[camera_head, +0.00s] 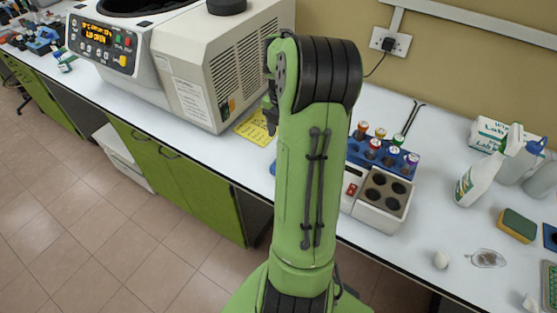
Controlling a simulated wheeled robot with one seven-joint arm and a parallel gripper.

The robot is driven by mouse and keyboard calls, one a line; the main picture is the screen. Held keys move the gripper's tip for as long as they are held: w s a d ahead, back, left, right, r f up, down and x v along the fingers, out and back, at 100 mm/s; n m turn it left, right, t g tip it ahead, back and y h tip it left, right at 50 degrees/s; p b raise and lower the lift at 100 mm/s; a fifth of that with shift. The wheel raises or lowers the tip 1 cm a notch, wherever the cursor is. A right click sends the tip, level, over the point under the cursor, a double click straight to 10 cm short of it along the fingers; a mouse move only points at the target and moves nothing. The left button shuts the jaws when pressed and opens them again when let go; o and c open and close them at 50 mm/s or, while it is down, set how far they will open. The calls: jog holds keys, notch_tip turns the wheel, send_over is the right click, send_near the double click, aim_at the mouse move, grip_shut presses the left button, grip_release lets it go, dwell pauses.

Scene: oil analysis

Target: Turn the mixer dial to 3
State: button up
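I cannot make out a mixer dial or its setting. A small white device (367,214) with several dark round wells and a red display stands near the bench's front edge, right of my green arm. My arm covers its left side, and I cannot tell whether it is the mixer. My arm rises through the middle of the view and hides the bench behind it. My gripper does not show clearly. A small dark part shows at the arm's upper left edge, but I cannot tell what it belongs to.
A large centrifuge-like machine (195,95) with a lit panel stands left of my arm, beside a yellow card (252,130). A blue rack (403,164) of colour-capped tubes is behind the small device. White bottles (480,180) and a sponge (517,225) are at right.

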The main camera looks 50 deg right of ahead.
notch_tip(320, 180, down, 11)
jog(key=shift+b, duration=0.9)
jog(key=c, duration=1.1)
jog(key=shift+o, duration=0.2)
